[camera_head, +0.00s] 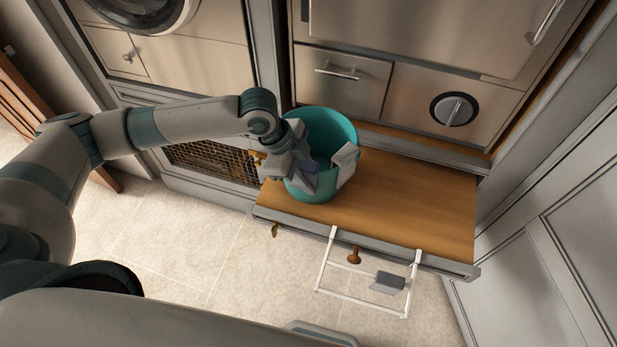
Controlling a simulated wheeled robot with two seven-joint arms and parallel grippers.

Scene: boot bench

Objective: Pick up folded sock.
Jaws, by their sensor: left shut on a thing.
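My left gripper (308,176) reaches in from the left, over the teal bucket (322,190) on the wooden surface. Its jaws are shut on a small blue-grey piece that looks like the folded sock (311,164), at the bucket's mouth. Most of this piece is hidden by the gripper, and I cannot tell whether it touches the bucket. My right gripper is not in view.
The wooden bench top (425,205) is bare right of the bucket. A white rail (348,295) hangs off its front edge with a dark grey folded piece (389,283) on it. Steel-fronted cabinets (345,80) stand behind. The tiled floor (185,240) in front is clear.

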